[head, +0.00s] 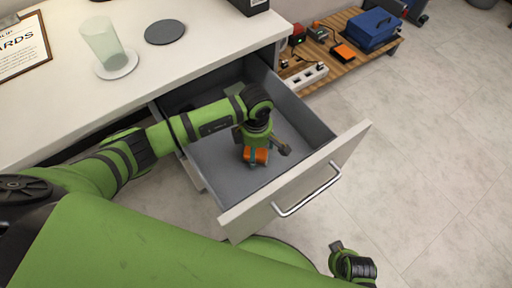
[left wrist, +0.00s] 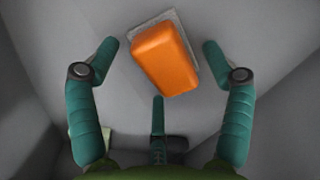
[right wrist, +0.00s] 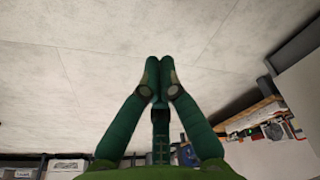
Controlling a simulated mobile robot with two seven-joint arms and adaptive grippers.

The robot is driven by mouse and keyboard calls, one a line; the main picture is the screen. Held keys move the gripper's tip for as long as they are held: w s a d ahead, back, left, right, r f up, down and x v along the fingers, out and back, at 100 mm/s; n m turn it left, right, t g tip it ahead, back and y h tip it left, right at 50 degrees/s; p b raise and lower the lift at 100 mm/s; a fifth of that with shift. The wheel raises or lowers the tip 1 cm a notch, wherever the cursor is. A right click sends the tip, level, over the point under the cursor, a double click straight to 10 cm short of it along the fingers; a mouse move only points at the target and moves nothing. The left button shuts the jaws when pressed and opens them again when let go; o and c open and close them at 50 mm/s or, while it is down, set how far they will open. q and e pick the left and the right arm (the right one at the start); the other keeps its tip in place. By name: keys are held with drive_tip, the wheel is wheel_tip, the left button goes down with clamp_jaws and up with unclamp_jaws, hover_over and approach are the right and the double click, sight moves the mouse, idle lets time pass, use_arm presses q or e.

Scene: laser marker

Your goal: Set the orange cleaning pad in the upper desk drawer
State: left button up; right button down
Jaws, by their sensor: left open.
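The orange cleaning pad (head: 260,155) with a grey underside is inside the open upper desk drawer (head: 215,172), low over or on its grey floor. It also shows in the left wrist view (left wrist: 165,58), between and just beyond the fingertips. My left gripper (head: 256,160) reaches down into the drawer above the pad. Its fingers (left wrist: 160,50) are spread, one on each side of the pad, with gaps to it. Whether the pad rests fully on the floor is hard to tell. My right gripper (right wrist: 160,65) is empty, with fingertips together, away from the drawer over the room floor.
The drawer front with its metal handle (head: 308,190) stands out from the desk. On the desktop are a glass (head: 101,42), a white coaster (head: 117,64), a dark disc (head: 165,32) and a framed sign (head: 20,48). A low wooden shelf (head: 345,55) holds a blue toolbox (head: 371,28).

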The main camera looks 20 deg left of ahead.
use_arm(q)
wheel_tip(320, 180, up, 12)
drive_tip(key=p, duration=0.1)
drive_tip(key=shift+f, duration=0.25)
use_arm(e)
drive_tip(key=shift+w+d+f+t, duration=0.1)
drive_tip(key=shift+f+t, duration=0.2)
drive_tip(key=shift+f, duration=0.6)
use_arm(q)
drive_tip(key=shift+w, duration=0.1)
